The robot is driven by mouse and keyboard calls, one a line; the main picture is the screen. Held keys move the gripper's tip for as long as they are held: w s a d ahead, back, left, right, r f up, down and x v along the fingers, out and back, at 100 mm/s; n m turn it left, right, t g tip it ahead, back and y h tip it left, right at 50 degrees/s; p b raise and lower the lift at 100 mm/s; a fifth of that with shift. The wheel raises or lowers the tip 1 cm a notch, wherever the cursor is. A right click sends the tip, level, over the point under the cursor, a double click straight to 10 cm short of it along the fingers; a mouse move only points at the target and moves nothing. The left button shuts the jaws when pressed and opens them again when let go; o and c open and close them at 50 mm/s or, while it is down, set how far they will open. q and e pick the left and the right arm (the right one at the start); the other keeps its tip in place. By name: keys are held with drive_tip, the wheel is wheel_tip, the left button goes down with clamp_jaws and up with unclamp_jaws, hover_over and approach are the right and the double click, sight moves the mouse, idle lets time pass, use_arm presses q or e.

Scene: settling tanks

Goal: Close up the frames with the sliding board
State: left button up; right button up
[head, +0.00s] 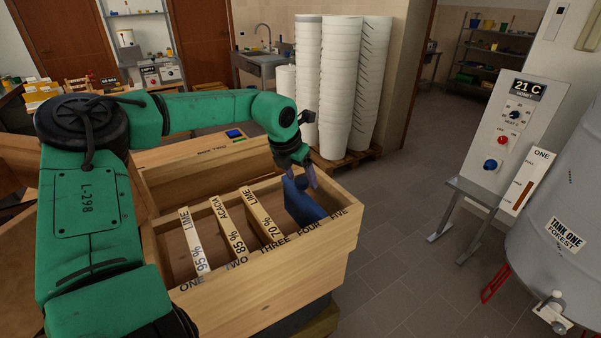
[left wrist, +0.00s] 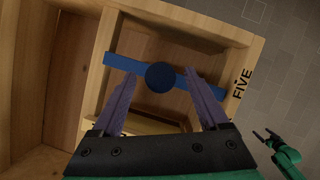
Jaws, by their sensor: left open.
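The blue sliding board (head: 304,207) stands in the wooden box (head: 270,262), its near end between the marks FOUR and FIVE. Three pale frames stand to its left: 95% lime (head: 193,240) at ONE, 85% acacia (head: 229,228) at TWO, and 70% lime (head: 262,217) at THREE. Gaps show between them. My left gripper (head: 308,176) is over the board. In the left wrist view its purple fingers are open on either side of the board's round blue knob (left wrist: 160,77), with gaps on both sides. My right gripper (left wrist: 264,134) is small at that view's right edge, its jaw state unclear.
A wooden box part with a blue item (head: 234,133) lies behind the frames. Stacks of white buckets (head: 341,85) stand on a pallet behind my gripper. A control panel (head: 502,135) and a metal tank (head: 565,215) stand at right. The tiled floor between is clear.

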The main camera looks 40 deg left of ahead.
use_arm(q)
drive_tip(key=shift+f, duration=0.1)
drive_tip(key=c, duration=0.4)
clamp_jaws()
drive_tip(key=shift+w, duration=0.15)
idle(0.9)
